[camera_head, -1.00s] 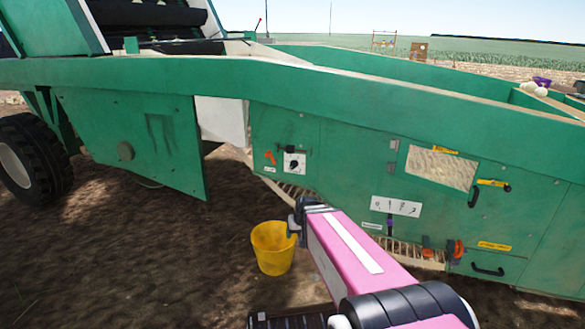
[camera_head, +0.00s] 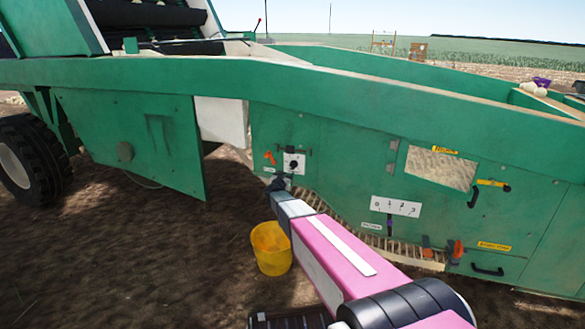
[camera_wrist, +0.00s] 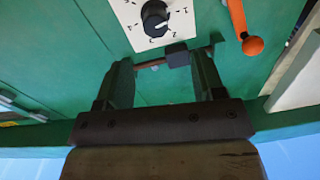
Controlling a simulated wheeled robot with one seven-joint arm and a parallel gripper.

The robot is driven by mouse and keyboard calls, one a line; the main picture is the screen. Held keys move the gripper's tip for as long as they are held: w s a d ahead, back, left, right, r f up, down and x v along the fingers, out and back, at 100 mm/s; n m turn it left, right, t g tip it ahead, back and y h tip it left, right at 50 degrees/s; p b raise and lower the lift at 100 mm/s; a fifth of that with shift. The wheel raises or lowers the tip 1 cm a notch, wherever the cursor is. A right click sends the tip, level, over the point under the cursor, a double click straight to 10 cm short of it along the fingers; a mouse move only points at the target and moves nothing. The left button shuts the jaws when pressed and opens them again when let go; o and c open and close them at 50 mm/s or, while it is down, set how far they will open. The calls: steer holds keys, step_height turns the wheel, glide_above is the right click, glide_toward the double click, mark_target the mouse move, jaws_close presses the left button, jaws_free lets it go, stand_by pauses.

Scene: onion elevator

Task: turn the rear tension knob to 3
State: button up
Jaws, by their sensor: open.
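The black knob (camera_head: 294,165) sits on a white square dial plate (camera_head: 300,158) on the green side panel. In the wrist view the knob (camera_wrist: 154,17) is at the top, with numbers printed around it; its exact setting is hard to read. My gripper (camera_head: 280,183) is just below the dial in the head view. In the wrist view my gripper (camera_wrist: 163,62) is open, its two fingers apart and pointing toward the panel. The knob lies beyond the fingertips, not between them. A dark bar with a black block (camera_wrist: 178,55) shows near the fingertips.
An orange lever (camera_head: 269,157) is left of the dial; it also shows in the wrist view (camera_wrist: 245,30). A yellow bucket (camera_head: 271,250) stands on the soil below my arm.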

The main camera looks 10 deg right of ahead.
mark_target(292, 167)
steer(key=shift+h, duration=0.5)
steer(key=x, duration=1.1)
steer(key=shift+f, duration=0.15)
steer(key=c, duration=0.9)
